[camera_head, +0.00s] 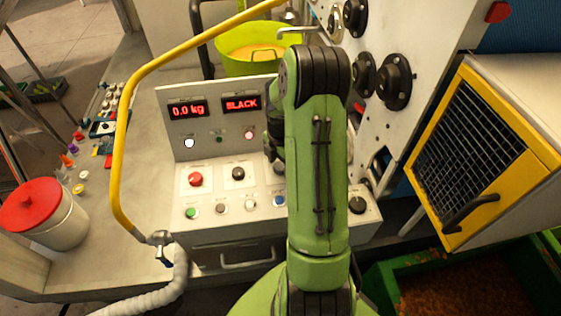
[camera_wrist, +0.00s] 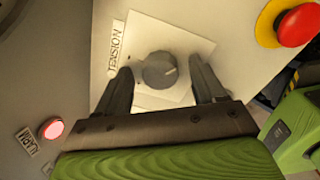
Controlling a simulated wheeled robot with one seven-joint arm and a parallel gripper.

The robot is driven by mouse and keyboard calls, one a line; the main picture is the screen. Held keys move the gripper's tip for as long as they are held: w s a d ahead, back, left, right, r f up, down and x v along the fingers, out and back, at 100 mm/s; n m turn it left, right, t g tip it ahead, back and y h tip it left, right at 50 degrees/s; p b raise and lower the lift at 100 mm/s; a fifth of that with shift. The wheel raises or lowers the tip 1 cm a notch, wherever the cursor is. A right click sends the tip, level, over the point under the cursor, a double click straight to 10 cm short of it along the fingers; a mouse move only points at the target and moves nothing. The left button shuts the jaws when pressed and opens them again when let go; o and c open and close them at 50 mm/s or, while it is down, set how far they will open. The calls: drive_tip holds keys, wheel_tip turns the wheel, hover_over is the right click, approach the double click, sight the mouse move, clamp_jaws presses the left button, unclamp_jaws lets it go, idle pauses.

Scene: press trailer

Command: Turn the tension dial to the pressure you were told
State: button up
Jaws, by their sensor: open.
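The tension dial (camera_wrist: 160,70) is a round grey knob with a light pointer mark, on a white square plate beside a "TENSION" label (camera_wrist: 116,45). In the wrist view my gripper (camera_wrist: 166,80) is open, with one dark finger on each side of the dial. A gap shows between the knob and the right finger; I cannot tell whether the left finger touches. In the head view my green arm hides the dial and most of the gripper. The displays on the console read "0.0 kg" (camera_head: 188,110) and "SLACK" (camera_head: 241,104).
A red emergency button (camera_wrist: 298,26) on a yellow base sits close to the right of the dial. A lit alarm lamp (camera_wrist: 51,129) is at lower left. The console (camera_head: 205,218) carries several other buttons. A yellow rail (camera_head: 122,130) and a yellow-framed mesh door (camera_head: 485,150) flank it.

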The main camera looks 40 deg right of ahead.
drive_tip(key=c, duration=1.1)
drive_tip(key=shift+o, duration=0.2)
drive_tip(key=shift+m, duration=0.4)
drive_tip(key=m+b, duration=0.2)
drive_tip(key=m, duration=0.2)
drive_tip(key=shift+m, duration=0.3)
drive_tip(key=m+b, duration=0.2)
drive_tip(key=m, duration=0.4)
drive_tip(key=m+b, duration=0.1)
drive_tip(key=m, duration=0.5)
drive_tip(key=shift+m, duration=0.4)
drive_tip(key=m+b, duration=0.1)
drive_tip(key=m, duration=0.4)
drive_tip(key=shift+m, duration=0.4)
